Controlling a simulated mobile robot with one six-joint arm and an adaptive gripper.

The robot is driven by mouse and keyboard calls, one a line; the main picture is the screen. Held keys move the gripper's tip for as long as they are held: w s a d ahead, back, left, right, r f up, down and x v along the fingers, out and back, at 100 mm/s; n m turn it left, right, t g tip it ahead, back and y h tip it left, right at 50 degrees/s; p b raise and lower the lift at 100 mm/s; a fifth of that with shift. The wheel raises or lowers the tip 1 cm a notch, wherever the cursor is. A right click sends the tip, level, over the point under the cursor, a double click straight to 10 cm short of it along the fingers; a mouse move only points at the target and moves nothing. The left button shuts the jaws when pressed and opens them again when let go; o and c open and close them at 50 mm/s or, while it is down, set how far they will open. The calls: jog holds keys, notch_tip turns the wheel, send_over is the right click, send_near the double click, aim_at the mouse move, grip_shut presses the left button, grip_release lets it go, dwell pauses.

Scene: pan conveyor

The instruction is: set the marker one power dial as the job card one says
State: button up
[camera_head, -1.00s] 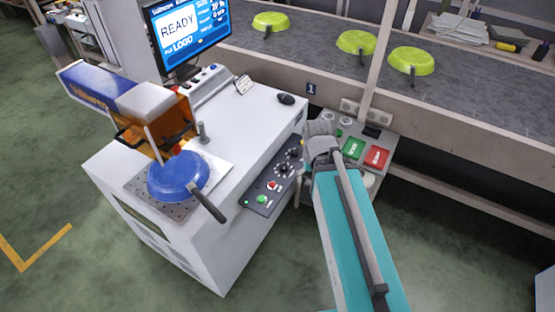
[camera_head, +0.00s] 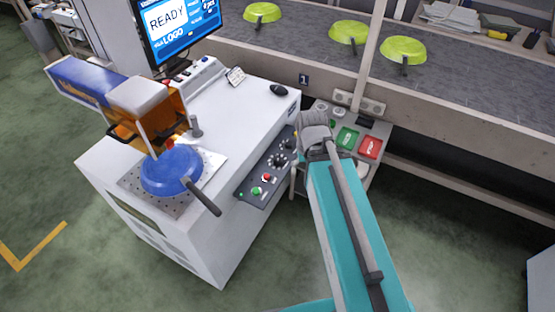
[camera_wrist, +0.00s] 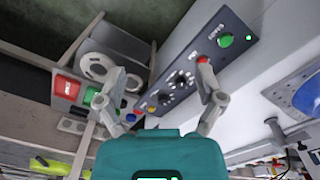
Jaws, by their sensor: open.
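The marker one (camera_head: 160,190) is a white cabinet with a blue and orange head. Its dark control panel (camera_head: 248,194) on the right side carries black dials, a red button and a green button. In the wrist view the panel (camera_wrist: 237,22) shows two black dials; the larger dial (camera_wrist: 181,78) appears between my fingers, beyond them. I cannot tell which dial is power. My gripper (camera_wrist: 158,98) is open and empty, apart from the panel as far as I can tell.
A blue pan (camera_head: 171,170) lies on the marker's plate. The screen (camera_head: 178,25) reads READY. A box with a green button (camera_head: 347,138) and a red button (camera_head: 370,147) stands right of my arm. Green pans (camera_head: 403,50) sit on the conveyor (camera_head: 480,85) behind.

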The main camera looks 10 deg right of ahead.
jog(key=n+b, duration=0.6)
jog(key=b, duration=0.1)
send_over(278, 158)
notch_tip(278, 158, down, 7)
jog(key=shift+f, duration=0.15)
notch_tip(278, 158, down, 14)
jog(key=b, duration=1.4)
jog(key=shift+r, duration=0.2)
jog(key=c, duration=1.1)
